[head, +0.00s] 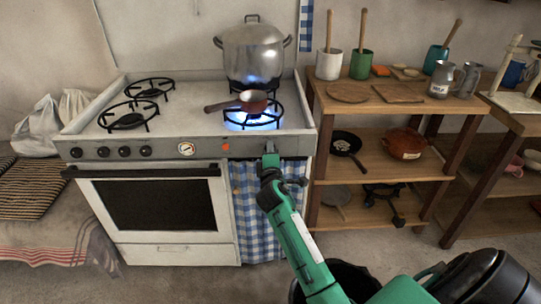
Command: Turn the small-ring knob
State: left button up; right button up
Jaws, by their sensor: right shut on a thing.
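The white stove (180,168) stands at the left. My right gripper (269,148), on a green arm, reaches the right end of its grey front panel, above the blue checked curtain. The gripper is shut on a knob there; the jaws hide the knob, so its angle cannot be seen. Several black knobs (122,151) sit along the left part of the panel. Blue flame shows at the front right burner (258,120) and under the large pot (253,52) behind it. My left gripper is not in view.
A small dark pan (253,103) sits over the front right burner, its handle pointing left. A round gauge (186,149) and orange mark (225,146) are on the panel. A wooden shelf (330,103) with cups and pans stands close right. The left burners (127,120) are bare.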

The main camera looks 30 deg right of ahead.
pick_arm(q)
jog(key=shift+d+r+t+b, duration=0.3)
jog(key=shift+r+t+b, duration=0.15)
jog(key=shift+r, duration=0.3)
pick_arm(e)
jog(key=shift+f+m, duration=0.15)
jog(key=shift+m, duration=4.65)
jog(key=o, duration=1)
jog(key=shift+s, duration=0.1)
